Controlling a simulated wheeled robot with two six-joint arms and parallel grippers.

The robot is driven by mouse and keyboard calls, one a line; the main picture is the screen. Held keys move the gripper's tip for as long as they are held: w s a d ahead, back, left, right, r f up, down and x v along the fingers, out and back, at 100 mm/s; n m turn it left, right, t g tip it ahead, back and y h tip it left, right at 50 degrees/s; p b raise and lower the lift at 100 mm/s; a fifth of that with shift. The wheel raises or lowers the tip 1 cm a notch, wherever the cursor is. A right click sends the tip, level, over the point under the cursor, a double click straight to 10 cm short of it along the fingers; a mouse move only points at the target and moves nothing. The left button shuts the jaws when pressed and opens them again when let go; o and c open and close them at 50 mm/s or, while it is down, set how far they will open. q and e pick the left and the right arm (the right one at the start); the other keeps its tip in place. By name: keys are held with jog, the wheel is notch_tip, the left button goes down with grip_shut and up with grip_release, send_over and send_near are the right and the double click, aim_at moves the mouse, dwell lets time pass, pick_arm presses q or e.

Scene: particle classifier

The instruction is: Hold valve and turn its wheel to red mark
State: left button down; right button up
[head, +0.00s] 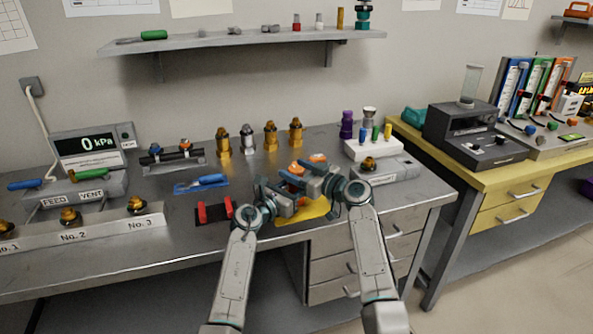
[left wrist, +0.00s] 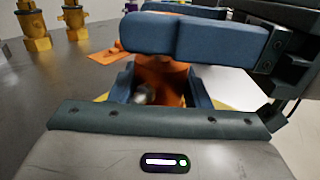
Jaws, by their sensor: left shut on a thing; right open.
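The orange valve (left wrist: 165,85) sits between the blue fingers of my left gripper (left wrist: 160,88) in the left wrist view, and the gripper is shut on it. In the head view my left gripper (head: 282,189) and my right gripper (head: 312,180) meet over the bench, with orange parts of the valve (head: 291,177) showing between them. My right gripper is open, and one of its blue fingers crosses just above the valve in the left wrist view (left wrist: 200,35). The wheel's details and any red mark are hidden by the fingers.
A yellow mat (head: 318,209) lies beneath the grippers, and an orange flat piece (head: 318,158) lies behind them. A red-jawed stand (head: 214,212) and a blue-handled tool (head: 207,180) lie to the left. Several brass fittings (head: 270,136) stand behind. A white block (head: 372,150) stands to the right.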

jog(key=shift+a, duration=0.1)
jog(key=c, duration=1)
jog(key=shift+f+m+t+h, duration=0.1)
jog(key=shift+m+t+h, duration=1.4)
jog(key=shift+t+h, duration=0.1)
jog(key=shift+h, duration=0.1)
jog(key=o, duration=1)
jog(key=v, duration=1.2)
